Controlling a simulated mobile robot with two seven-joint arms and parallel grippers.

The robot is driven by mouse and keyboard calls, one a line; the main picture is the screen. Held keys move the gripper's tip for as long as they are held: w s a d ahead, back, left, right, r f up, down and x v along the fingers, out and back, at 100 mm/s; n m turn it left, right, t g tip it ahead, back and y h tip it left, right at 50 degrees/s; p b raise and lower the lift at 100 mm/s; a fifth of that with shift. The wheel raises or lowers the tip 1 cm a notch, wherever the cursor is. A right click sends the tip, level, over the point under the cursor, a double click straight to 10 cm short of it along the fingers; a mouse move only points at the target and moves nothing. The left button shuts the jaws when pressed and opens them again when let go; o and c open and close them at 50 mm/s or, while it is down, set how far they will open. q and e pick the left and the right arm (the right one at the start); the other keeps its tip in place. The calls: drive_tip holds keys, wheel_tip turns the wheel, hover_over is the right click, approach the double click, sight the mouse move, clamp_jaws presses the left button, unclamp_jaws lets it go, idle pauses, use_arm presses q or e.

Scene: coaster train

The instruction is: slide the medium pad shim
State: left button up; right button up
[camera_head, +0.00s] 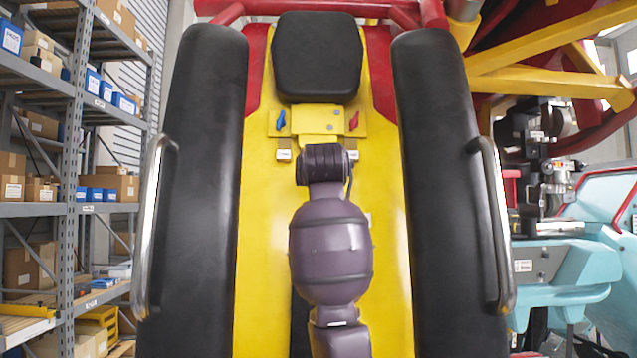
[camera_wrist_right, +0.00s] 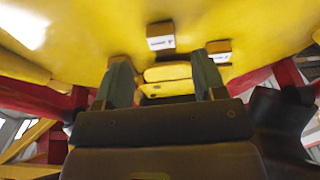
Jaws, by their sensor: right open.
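My right arm reaches up the middle of the head view, and its gripper there is hidden behind the wrist. In the right wrist view my right gripper (camera_wrist_right: 165,82) is open, its two dark fingers apart. A yellow block (camera_wrist_right: 167,73) shows between and beyond the fingers; I cannot tell whether they touch it. Two small labelled tabs, one (camera_wrist_right: 160,38) near the middle and one (camera_wrist_right: 218,51) to the right, lie beyond the fingers. They also show in the head view, left (camera_head: 283,155) and right (camera_head: 352,155). Their labels are unreadable, so I cannot tell which piece is the medium shim. My left gripper is not in view.
A black pad (camera_head: 317,57) sits above a yellow plate (camera_head: 262,123) with blue (camera_head: 281,120) and red (camera_head: 353,121) levers. Long black bolsters (camera_head: 190,190) (camera_head: 440,190) with metal handles (camera_head: 150,225) (camera_head: 495,225) flank the yellow panel. Shelves (camera_head: 70,120) stand left.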

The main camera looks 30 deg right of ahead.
drive_tip(key=shift+b+v, duration=0.35)
drive_tip(key=shift+v, duration=2.1)
